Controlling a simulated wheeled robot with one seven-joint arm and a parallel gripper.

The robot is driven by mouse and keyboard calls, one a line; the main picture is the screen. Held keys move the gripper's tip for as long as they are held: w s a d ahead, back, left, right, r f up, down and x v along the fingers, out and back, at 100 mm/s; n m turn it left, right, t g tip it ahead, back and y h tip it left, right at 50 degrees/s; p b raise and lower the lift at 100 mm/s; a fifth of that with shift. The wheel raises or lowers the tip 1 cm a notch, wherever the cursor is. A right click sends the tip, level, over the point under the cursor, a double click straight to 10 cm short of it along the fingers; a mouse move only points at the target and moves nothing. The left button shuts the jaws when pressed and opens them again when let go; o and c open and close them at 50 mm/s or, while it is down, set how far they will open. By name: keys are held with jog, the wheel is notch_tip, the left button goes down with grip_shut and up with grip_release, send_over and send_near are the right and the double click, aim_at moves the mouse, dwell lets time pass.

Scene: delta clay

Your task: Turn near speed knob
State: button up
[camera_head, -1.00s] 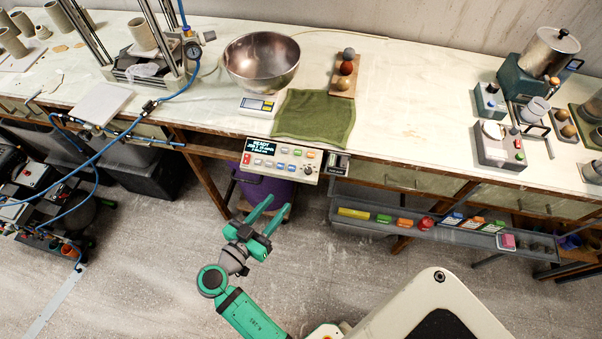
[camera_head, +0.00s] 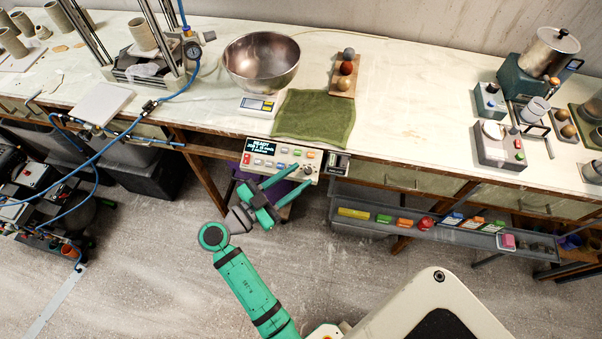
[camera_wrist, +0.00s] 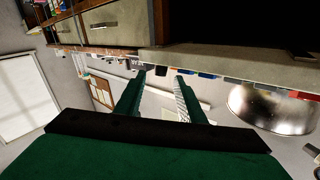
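The control panel (camera_head: 262,160) hangs at the bench's front edge, with a lit display and several coloured buttons. A dark round knob (camera_head: 307,170) sits at its right end. My green gripper (camera_head: 301,177) is just in front of and below that knob, its two fingers spread. In the wrist view the open fingers (camera_wrist: 160,84) point at the panel edge (camera_wrist: 235,66). A small dark knob shape (camera_wrist: 161,71) shows between the fingertips, apparently not gripped. Whether a finger touches it is unclear.
A grey tray (camera_head: 455,234) with coloured blocks hangs under the bench right of the panel. A green towel (camera_head: 314,116) lies above the panel. A purple bucket (camera_head: 275,187) stands behind the gripper. The floor in front is clear.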

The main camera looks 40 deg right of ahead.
aim_at(308, 172)
jog(key=shift+d, duration=1.05)
grip_shut()
jog(key=shift+n+t, duration=0.4)
jog(key=shift+t, duration=0.1)
jog(key=shift+f+n+t, duration=0.1)
jog(key=shift+n+t, duration=0.2)
jog(key=shift+t, duration=0.2)
jog(key=n+t, duration=0.1)
jog(key=t, duration=0.1)
jog(key=s+n+t, duration=0.1)
jog(key=n+t, duration=0.1)
jog(key=shift+d+n+y, duration=0.1)
jog(key=shift+n+y, duration=0.2)
jog(key=shift+s+d+n+t+y, duration=0.15)
jog(key=shift+n+t+y, duration=0.6)
jog(key=shift+n+t, duration=0.55)
jog(key=shift+s+d+n+t+y, duration=0.15)
jog(key=shift+n+t+y, duration=0.6)
jog(key=shift+n+t, duration=0.55)
jog(key=shift+t, duration=0.3)
